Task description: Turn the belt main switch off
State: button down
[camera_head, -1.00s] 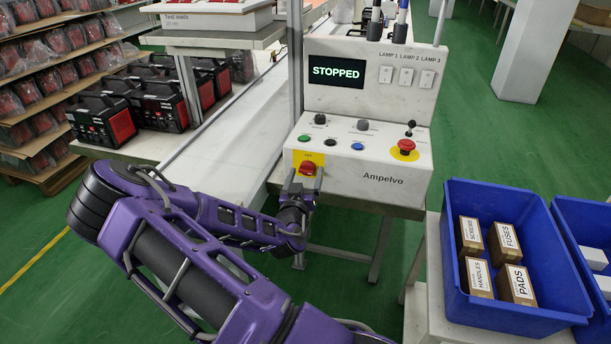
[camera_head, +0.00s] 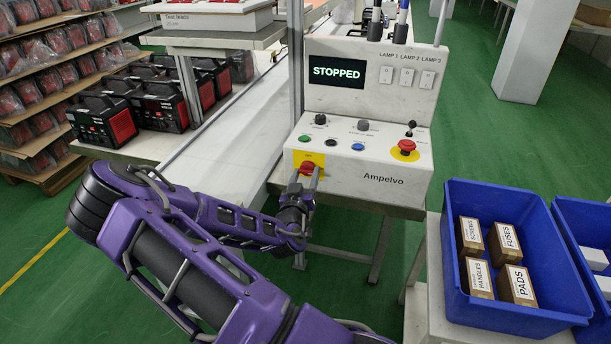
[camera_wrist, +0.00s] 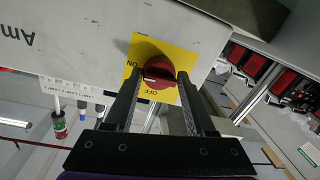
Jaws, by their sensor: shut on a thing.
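The belt main switch (camera_head: 307,168) is a red rotary knob on a yellow plate at the lower left of the white control box's front. In the wrist view the red knob (camera_wrist: 158,70) sits between my two black fingers, with "ON" to its left and "OFF" below it on the plate. A pale mark on the knob shows near the "OFF" side. My gripper (camera_wrist: 160,77) is shut on the knob, one finger on each side. In the head view my gripper (camera_head: 304,180) reaches it from the front. The display (camera_head: 336,73) reads "STOPPED".
The box top holds green (camera_head: 305,138), black and blue buttons, dark knobs, and a red emergency stop (camera_head: 406,146) on yellow. A blue bin (camera_head: 568,318) of small boxes stands at right. The conveyor (camera_head: 225,125) runs behind my arm at left.

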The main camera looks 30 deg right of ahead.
jog(key=n, duration=0.4)
jog(key=shift+s+r+g, duration=0.1)
jog(key=shift+g, duration=0.2)
jog(key=n, duration=0.4)
jog(key=shift+r+n, duration=0.1)
jog(key=shift+n, duration=0.3)
jog(key=n+g, duration=0.1)
jog(key=n, duration=0.3)
jog(key=shift+r+n, duration=0.1)
jog(key=shift+n, duration=1.6)
jog(key=shift+w, duration=0.2)
jog(key=shift+c, duration=1.4)
grip_release()
